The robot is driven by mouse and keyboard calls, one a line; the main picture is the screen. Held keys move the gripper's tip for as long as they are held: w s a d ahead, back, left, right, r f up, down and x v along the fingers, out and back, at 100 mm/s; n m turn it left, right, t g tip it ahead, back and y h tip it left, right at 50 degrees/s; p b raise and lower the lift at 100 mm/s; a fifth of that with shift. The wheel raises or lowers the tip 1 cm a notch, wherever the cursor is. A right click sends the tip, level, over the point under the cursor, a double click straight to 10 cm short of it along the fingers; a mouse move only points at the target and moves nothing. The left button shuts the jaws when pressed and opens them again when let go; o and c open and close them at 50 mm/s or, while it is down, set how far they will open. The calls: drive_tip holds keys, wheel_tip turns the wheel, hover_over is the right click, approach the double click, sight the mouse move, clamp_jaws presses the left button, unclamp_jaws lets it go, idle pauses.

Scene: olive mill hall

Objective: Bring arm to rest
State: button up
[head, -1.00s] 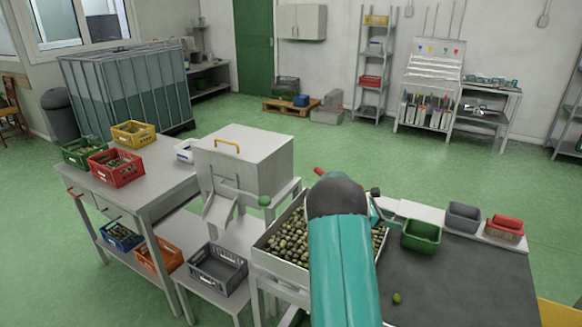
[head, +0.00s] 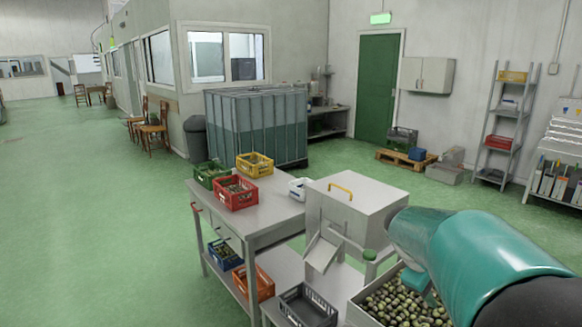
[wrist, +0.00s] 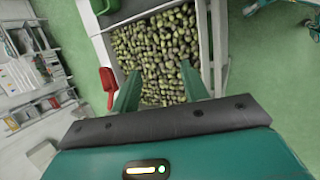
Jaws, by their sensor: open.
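My gripper (wrist: 158,88) shows in the wrist view with its two green fingers apart and nothing between them. It points down over a tray of olives (wrist: 155,45), which lies beyond the fingertips. In the head view my teal arm reaches in from the lower right and covers part of the same olive tray (head: 405,305).
A grey machine with a yellow handle (head: 340,190) stands beside the olive tray. A bench (head: 262,208) carries red, green and yellow crates. A red-handled object (wrist: 108,88) lies by the tray edge. Open green floor (head: 90,220) spreads at the left.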

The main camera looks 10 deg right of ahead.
drive_tip(key=s+a+r+m+t+y, duration=0.1)
drive_tip(key=s+a, duration=0.3)
drive_tip(key=a, duration=0.5)
drive_tip(key=s+a+r+m+t+y, duration=0.1)
drive_tip(key=s+a+m+t+y, duration=0.1)
drive_tip(key=s+a, duration=0.3)
drive_tip(key=s+a+m+t+y, duration=0.1)
drive_tip(key=s+a+t+y, duration=0.1)
drive_tip(key=a, duration=1)
drive_tip(key=s+y, duration=0.1)
drive_tip(key=s, duration=0.1)
drive_tip(key=shift+s+a+r+m+t, duration=0.35)
drive_tip(key=shift+s+r+m+t, duration=0.05)
drive_tip(key=shift+c, duration=1)
drive_tip(key=shift+d, duration=0.25)
